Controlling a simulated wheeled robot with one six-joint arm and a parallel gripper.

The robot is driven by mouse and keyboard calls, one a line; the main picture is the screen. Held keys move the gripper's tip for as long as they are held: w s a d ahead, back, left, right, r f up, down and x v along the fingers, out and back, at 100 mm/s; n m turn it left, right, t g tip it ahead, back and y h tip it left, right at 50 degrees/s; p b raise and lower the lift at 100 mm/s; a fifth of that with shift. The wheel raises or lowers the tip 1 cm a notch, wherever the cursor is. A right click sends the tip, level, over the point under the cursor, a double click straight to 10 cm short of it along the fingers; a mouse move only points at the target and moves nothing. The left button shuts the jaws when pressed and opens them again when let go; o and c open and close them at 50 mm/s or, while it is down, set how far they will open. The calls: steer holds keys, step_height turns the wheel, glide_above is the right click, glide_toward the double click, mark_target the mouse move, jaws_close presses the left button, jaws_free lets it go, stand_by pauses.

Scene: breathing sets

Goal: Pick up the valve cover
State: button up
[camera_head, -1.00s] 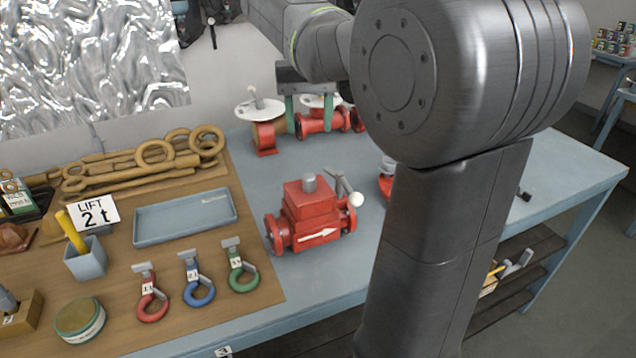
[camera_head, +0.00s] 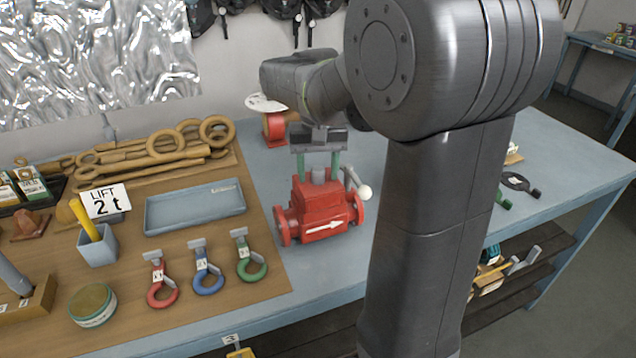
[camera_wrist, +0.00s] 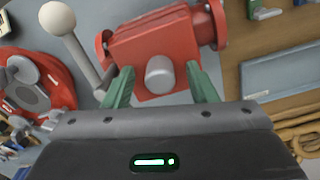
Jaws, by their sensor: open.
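The red valve (camera_head: 320,210) stands upright on the blue-grey table, with a white arrow on its front and a white-knobbed lever at its right. Its boxy red top, which I take to be the valve cover (camera_head: 319,190), carries a grey round stub. My gripper (camera_head: 318,172) points down just above it, its green fingers open on either side of the stub. In the wrist view the fingers (camera_wrist: 161,88) flank the grey stub (camera_wrist: 160,74) with gaps on both sides. Whether the fingertips touch the cover cannot be told.
A blue tray (camera_head: 195,208) lies left of the valve on the wooden board. Red, blue and green shackles (camera_head: 204,272) lie in front of the tray. Another red valve part with a white handwheel (camera_head: 266,103) stands behind. The lever knob (camera_head: 364,192) sticks up close by.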

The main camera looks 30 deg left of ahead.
jaws_close()
steer(key=shift+r, duration=0.1)
